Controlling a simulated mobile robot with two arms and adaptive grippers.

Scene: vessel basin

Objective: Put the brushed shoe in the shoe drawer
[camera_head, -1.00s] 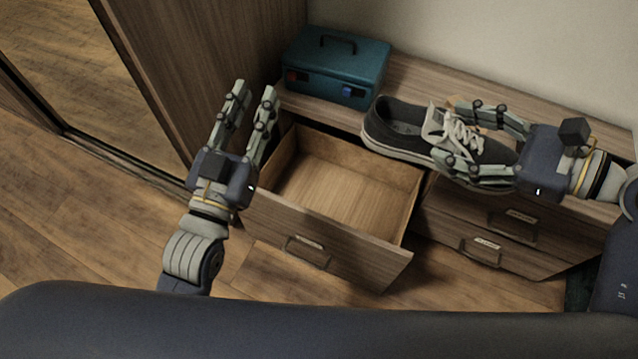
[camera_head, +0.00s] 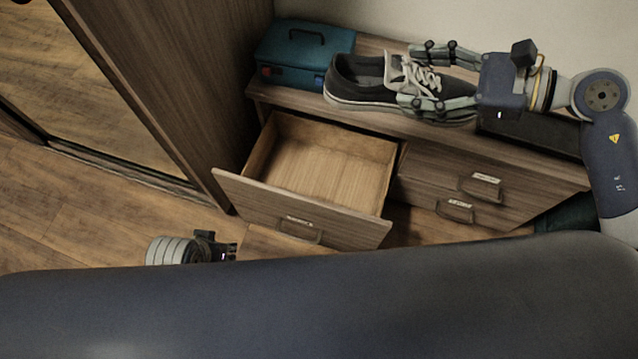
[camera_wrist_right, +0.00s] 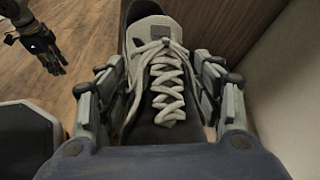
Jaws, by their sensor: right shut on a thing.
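A dark shoe with white laces and a pale sole (camera_head: 358,88) is held level, above the bench top in the head view. My right gripper (camera_head: 432,80) is shut on it, one finger on each side of the laced part. The right wrist view shows the shoe (camera_wrist_right: 150,28) between both fingers, toe end hidden under the palm. The open, empty drawer (camera_head: 325,172) is pulled out of the bench, below and left of the shoe. My left arm shows only in part low in the head view; its fingers show at the upper left of the right wrist view (camera_wrist_right: 52,62).
A teal toolbox (camera_head: 300,50) stands at the left end of the bench top (camera_head: 400,126). A tall wooden cabinet (camera_head: 170,90) with a mirror stands at the left. The floor in front is clear.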

